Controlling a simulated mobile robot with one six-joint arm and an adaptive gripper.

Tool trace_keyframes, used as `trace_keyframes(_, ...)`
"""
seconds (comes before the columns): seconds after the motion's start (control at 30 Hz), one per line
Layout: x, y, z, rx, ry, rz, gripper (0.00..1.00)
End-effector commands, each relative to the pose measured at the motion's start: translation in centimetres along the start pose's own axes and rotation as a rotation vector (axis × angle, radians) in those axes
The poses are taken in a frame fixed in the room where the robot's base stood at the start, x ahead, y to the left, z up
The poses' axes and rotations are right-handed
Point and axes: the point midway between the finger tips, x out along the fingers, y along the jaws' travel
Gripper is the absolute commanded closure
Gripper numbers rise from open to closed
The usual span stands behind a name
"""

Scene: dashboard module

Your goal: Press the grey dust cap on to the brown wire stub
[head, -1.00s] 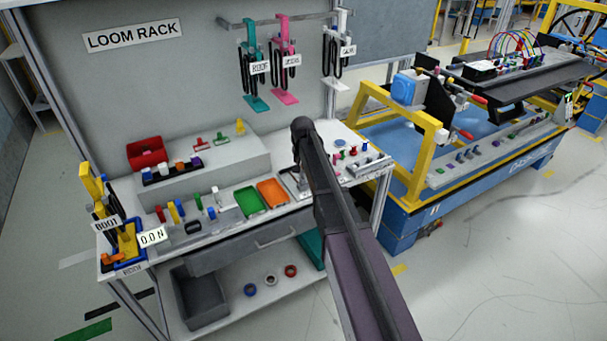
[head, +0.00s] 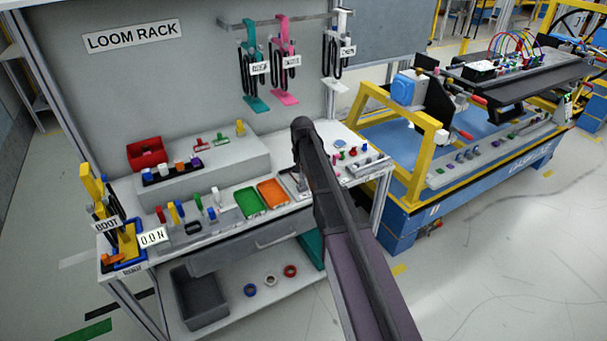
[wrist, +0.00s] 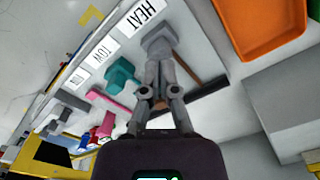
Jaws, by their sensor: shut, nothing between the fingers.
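In the wrist view my gripper (wrist: 158,72) is shut and empty. Its fingertips point at a light grey piece (wrist: 158,38) beside the HEAT label, which looks like the dust cap; whether they touch it I cannot tell. A brown rod (wrist: 187,70), possibly the wire stub, runs beside the fingers from near the grey piece. The fingers cover part of the join, so I cannot tell whether the cap is seated. In the head view my arm hides this spot on the bench.
A teal block (wrist: 122,72) and a pink piece (wrist: 98,98) stand left of the fingers, and a dark bar (wrist: 205,92) lies to the right. An orange tray (head: 272,193) and a green tray (head: 250,203) lie left of my arm. Small coloured parts stand beyond it.

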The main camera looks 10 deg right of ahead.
Motion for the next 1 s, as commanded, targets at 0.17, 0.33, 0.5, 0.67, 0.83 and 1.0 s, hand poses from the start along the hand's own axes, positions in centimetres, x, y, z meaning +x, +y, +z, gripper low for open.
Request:
trace_keyframes(0.17,-1.7,0.0,0.0,0.000,0.000,0.000,1.00)
trace_keyframes(0.33,-2.3,0.0,0.0,0.000,0.000,0.000,1.00)
trace_keyframes(0.5,-2.2,0.0,0.0,0.000,0.000,0.000,1.00)
trace_keyframes(0.67,-2.2,0.0,0.0,0.000,0.000,0.000,1.00)
trace_keyframes(0.83,-2.2,0.2,0.6,-0.005,0.000,0.000,1.00)
trace_keyframes(1.0,-2.3,1.2,3.2,-0.031,0.000,0.000,1.00)
